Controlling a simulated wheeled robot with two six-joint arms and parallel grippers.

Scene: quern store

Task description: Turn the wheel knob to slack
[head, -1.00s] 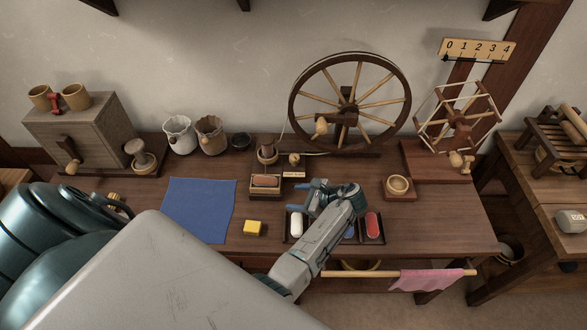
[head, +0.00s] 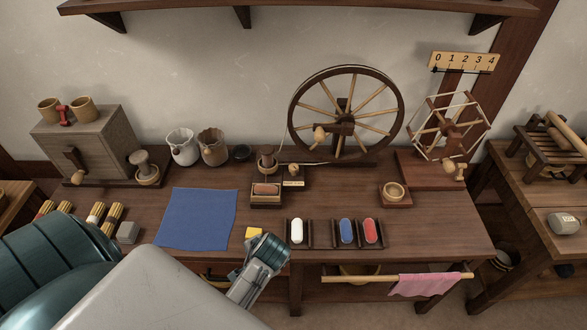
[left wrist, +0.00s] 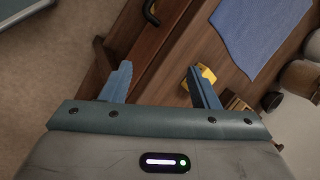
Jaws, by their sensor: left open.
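The spinning wheel (head: 345,112) stands at the back of the table. A light wooden knob (head: 319,133) sits at its front near the hub. A smaller wooden knob (head: 296,170) is on its base, above a small pale label (head: 293,183) whose text is too small to read. I cannot tell the knob's setting. My left gripper (head: 268,244) is near the table's front edge, beside the yellow block, well short of the wheel. The left wrist view shows its two fingers (left wrist: 160,85) apart with nothing between them. My right gripper is not in view.
A yellow block (head: 253,233) is partly hidden by my left gripper. A blue cloth (head: 197,218) lies to its left. White, blue and red pieces (head: 345,231) lie in holders on the right.

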